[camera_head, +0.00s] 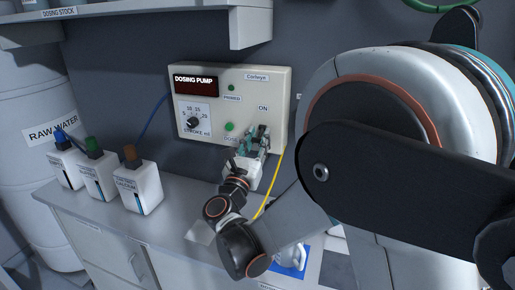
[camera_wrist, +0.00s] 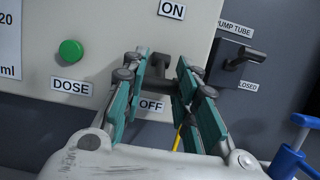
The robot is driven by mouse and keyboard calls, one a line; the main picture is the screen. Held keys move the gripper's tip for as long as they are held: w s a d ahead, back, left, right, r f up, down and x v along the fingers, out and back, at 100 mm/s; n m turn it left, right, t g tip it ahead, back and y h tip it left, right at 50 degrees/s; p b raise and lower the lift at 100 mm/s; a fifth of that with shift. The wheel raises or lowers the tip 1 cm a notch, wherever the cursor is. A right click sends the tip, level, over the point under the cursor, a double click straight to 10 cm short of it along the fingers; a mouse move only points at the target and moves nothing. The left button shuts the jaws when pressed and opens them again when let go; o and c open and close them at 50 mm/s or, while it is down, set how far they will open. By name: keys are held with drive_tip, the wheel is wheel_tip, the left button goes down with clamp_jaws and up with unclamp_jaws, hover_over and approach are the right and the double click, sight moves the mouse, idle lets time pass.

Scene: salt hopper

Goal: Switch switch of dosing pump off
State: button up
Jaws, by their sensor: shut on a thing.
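The dosing pump (camera_head: 279,95) is a pale box on the wall in the head view, with a dark display and a stroke dial. Its black switch (camera_wrist: 159,66) sits in the wrist view between the ON label (camera_wrist: 172,9) above and the OFF label (camera_wrist: 151,106) below. My gripper (camera_wrist: 161,72) has its teal fingers on both sides of the switch and is shut on it. In the head view my gripper (camera_head: 257,141) is at the pump's lower right, below the ON label, and largely hides the switch. The lever's exact tilt is hard to tell.
A green DOSE button (camera_wrist: 70,52) is left of the fingers. A black pump tube valve (camera_wrist: 240,61) marked closed is to the right. Several small bottles (camera_head: 140,187) stand on the counter (camera_head: 178,218) at left. A yellow tube (camera_head: 270,186) hangs below the pump.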

drive_tip(key=shift+f, duration=0.1)
idle(0.3)
drive_tip(key=o, duration=1.1)
drive_tip(key=v, duration=1.2)
drive_tip(key=shift+f, duration=0.2)
drive_tip(key=shift+w, duration=0.1)
